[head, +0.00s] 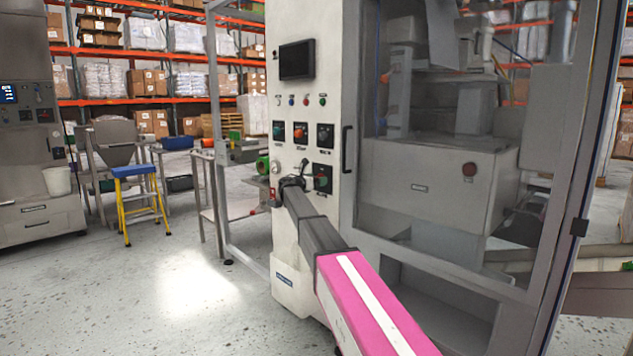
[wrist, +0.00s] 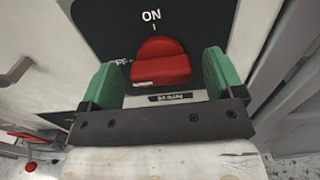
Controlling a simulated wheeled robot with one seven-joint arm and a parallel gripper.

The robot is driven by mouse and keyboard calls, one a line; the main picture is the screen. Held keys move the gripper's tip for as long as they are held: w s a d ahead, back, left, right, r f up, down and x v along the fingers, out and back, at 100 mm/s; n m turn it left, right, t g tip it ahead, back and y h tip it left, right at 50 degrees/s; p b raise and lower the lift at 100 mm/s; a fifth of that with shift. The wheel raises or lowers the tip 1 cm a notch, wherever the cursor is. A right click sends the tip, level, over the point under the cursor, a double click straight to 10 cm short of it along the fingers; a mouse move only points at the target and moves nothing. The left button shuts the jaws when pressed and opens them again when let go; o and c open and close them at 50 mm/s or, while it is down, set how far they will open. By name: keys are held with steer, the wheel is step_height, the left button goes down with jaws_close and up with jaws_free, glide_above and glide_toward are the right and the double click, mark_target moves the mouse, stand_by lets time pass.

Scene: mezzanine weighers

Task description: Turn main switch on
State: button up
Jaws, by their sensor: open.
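The main switch (wrist: 160,62) fills the upper middle of the wrist view. It is a red knob on a black plate (wrist: 105,25), with "ON" and a short tick above it and a partly covered label below. Its raised grip lies roughly crosswise under the "ON" mark. My gripper (wrist: 160,75) is open, with one green finger on each side of the knob. Small gaps show between the fingers and the red part. In the head view my gripper (head: 291,184) is at the lower part of the white control panel (head: 335,110); my arm hides some of it.
The panel carries a dark screen (head: 297,60), several small buttons and more switches. A glazed machine door with a black handle (head: 346,150) stands to the right. A yellow and blue step stool (head: 140,200) is at left, with open floor (head: 190,285) in front.

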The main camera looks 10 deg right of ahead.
steer(key=shift+d, duration=0.1)
steer(key=c, duration=0.9)
steer(key=shift+m, duration=0.4)
steer(key=m, duration=0.3)
steer(key=shift+m, duration=0.4)
steer(key=m, duration=0.9)
steer(key=shift+s+f, duration=0.1)
steer(key=m, duration=0.4)
steer(key=shift+m, duration=0.3)
